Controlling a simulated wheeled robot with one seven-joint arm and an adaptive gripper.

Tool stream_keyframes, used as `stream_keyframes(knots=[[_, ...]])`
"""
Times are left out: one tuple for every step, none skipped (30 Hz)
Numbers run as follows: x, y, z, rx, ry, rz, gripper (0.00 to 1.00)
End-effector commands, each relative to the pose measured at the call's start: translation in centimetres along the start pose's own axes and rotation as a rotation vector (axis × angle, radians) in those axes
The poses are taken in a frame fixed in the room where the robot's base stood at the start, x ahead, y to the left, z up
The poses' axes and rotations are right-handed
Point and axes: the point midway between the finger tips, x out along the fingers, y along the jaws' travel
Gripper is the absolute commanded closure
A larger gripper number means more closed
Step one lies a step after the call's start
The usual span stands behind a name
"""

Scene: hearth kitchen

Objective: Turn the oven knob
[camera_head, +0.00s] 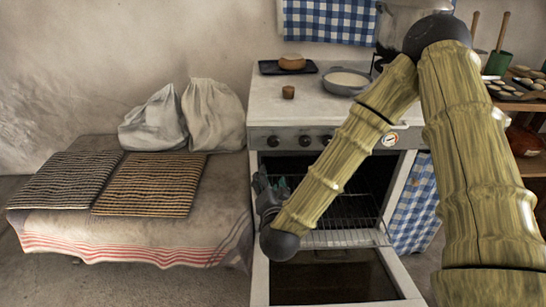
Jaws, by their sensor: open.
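The white oven (256,135) stands in the middle of the view. Its grey front panel carries dark round knobs: a left one (273,141), a second one (305,141) and a third one (327,140). A round dial with coloured marks (390,140) sits at the panel's right. My gripper (270,183) is open, in front of the oven's left side and below the left knob, apart from it in the picture. Its fingers point upward and look empty. My arm crosses in front of the panel right of the third knob and may hide part of it.
The oven's front is open, showing a wire rack (345,239) and a dark lower panel (330,278). A pan (347,82), a small brown cup (288,92) and a dark tray (268,68) stand on top. A cloth-covered bench (150,228) with two sacks stands at left.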

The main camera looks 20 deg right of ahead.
Motion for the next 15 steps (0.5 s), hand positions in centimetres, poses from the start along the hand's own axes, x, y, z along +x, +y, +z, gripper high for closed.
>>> stream_keyframes(knots=[[0.5, -0.5, -1.2, 0.03, 0.053, -0.008, 0.44], [0.6, -0.8, -1.9, 0.043, 0.078, -0.011, 0.44], [0.7, -1.2, -2.8, 0.057, 0.106, -0.015, 0.44], [0.8, -1.4, -3.3, 0.065, 0.122, -0.016, 0.44], [0.8, -1.6, -3.7, 0.072, 0.135, -0.018, 0.44], [1.0, -1.8, -4.0, 0.078, 0.147, -0.019, 0.44], [1.1, -1.8, -4.2, 0.08, 0.152, -0.02, 0.44], [1.2, -1.9, -4.4, 0.082, 0.155, -0.02, 0.44], [1.6, -1.9, -4.5, 0.082, 0.157, -0.02, 0.44], [1.8, -1.9, -4.5, 0.082, 0.158, -0.02, 0.44], [2.1, -1.9, -4.5, 0.082, 0.157, -0.02, 0.44], [2.6, -1.9, -4.6, 0.082, 0.156, -0.019, 0.44], [3.0, -1.9, -4.7, 0.082, 0.157, -0.019, 0.44], [3.5, -1.9, -4.8, 0.082, 0.157, -0.019, 0.44], [4.2, -1.9, -4.8, 0.082, 0.156, -0.018, 0.44]])
